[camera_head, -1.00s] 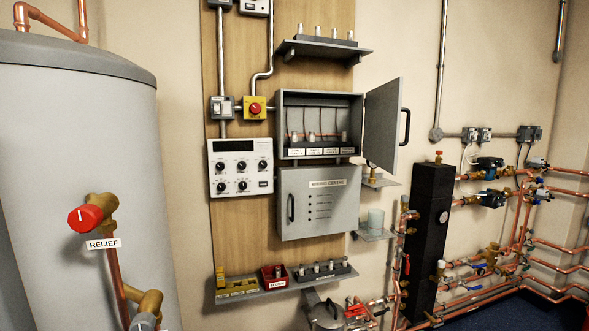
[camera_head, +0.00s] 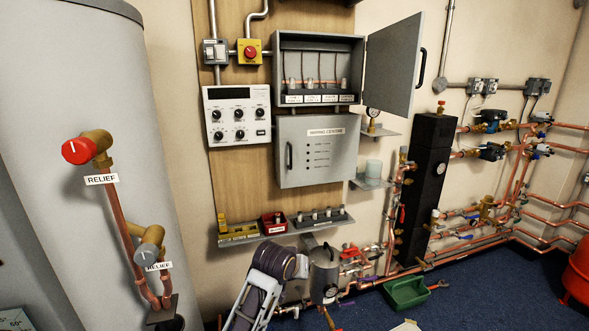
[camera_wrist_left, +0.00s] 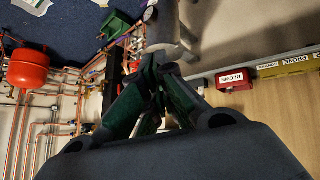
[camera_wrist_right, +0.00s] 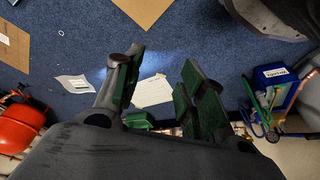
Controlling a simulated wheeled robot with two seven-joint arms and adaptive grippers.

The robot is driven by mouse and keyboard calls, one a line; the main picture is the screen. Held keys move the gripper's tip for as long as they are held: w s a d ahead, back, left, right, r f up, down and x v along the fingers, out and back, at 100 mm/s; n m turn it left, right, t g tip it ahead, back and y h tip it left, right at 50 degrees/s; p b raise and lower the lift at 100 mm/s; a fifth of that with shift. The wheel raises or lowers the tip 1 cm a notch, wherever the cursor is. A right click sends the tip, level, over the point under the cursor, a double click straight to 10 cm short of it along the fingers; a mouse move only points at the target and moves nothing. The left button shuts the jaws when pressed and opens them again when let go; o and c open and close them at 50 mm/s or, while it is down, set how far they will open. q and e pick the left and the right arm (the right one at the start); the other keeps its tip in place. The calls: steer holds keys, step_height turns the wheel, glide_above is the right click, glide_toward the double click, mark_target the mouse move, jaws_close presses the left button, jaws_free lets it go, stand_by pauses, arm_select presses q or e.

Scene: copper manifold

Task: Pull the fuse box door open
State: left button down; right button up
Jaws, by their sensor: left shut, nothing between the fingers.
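The upper grey box (camera_head: 278,68) on the wood panel shows fuse-like holders and wires inside. Its grey door (camera_head: 392,65) stands swung open to the right, with a dark handle (camera_head: 422,67) on its outer edge. No gripper touches the door or handle. My left gripper (camera_wrist_left: 155,70) is shut and empty, in front of a grey cylindrical vessel in the left wrist view, well away from the door. My right gripper (camera_wrist_right: 160,75) is open and empty above the blue floor. Neither gripper is clearly made out in the head view.
Below it is the closed wiring centre box (camera_head: 318,150), with its handle at left. A shelf (camera_head: 270,235) with bins and a grey vessel (camera_head: 323,272) are lower. Pipes and a black column (camera_head: 430,175) stand right, a tank (camera_head: 80,200) left. A dark, silver piece at bottom centre is unclear.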

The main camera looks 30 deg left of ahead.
arm_select(q)
steer(key=w+a+r+n+t, duration=0.2)
steer(key=w+a+r, duration=0.15)
steer(key=r, duration=0.45)
steer(key=w+a+r+n+t, duration=0.1)
steer(key=w+a+r+n, duration=0.25)
steer(key=r, duration=0.55)
steer(key=w+a+r+n+t, duration=0.2)
steer(key=w+r, duration=0.2)
steer(key=r, duration=0.4)
steer(key=s+a+r+n+t, duration=0.1)
steer(key=a+r+n+t, duration=0.1)
steer(key=r, duration=1.1)
steer(key=s+a+r+n+t+y, duration=0.1)
steer(key=a+r+n, duration=0.4)
steer(key=r, duration=0.9)
steer(key=shift+a+t, duration=0.3)
steer(key=shift+t, duration=0.3)
arm_select(e)
steer(key=s+f, duration=0.4)
steer(key=f, duration=0.8)
steer(key=s+d+f, duration=0.1)
steer(key=s+f, duration=0.2)
steer(key=f, duration=0.9)
steer(key=shift+s+d+f+g, duration=0.15)
steer(key=shift+s+f+g, duration=0.15)
steer(key=shift+s+g, duration=0.1)
